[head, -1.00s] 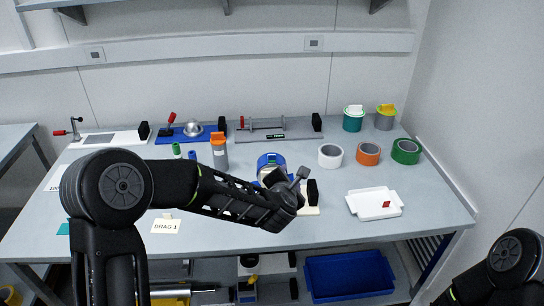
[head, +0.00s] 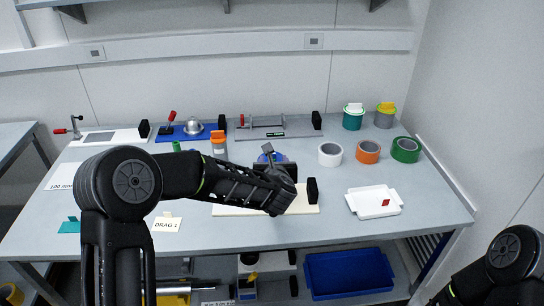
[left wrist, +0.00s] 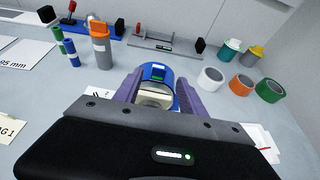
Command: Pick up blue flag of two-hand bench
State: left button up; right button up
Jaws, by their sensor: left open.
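A blue piece with a rounded top (left wrist: 158,70) shows straight ahead in the left wrist view. It seems to be the blue flag, but I cannot tell its exact shape. A cream-coloured part sits just below it. In the head view, the blue piece (head: 268,158) shows only partly behind my left gripper (head: 272,168). A cream board (head: 235,210) with a black end block lies beneath. My left gripper's fingers (left wrist: 160,88) are apart, either side of the blue piece in the picture; I see no grip on it. My right gripper is out of view.
An orange-capped grey bottle (head: 218,145) stands left of the blue piece. White tape (head: 330,154), orange tape (head: 367,152) and green tape (head: 405,150) stand to the right. A white tray (head: 362,207) lies at front right. A grey fixture (head: 285,132) stands behind.

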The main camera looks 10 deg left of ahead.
pick_arm(q)
jog(key=shift+w+a, duration=0.1)
jog(key=shift+w, duration=0.05)
jog(key=p+x, duration=0.2)
jog(key=x, duration=0.2)
jog(key=shift+w+a+r+p, duration=0.1)
jog(key=shift+p, duration=0.3)
jog(key=shift+w+a+f, duration=0.1)
jog(key=shift+w+f, duration=0.15)
jog(key=shift+w, duration=0.15)
jog(key=shift+c, duration=0.3)
grip_shut()
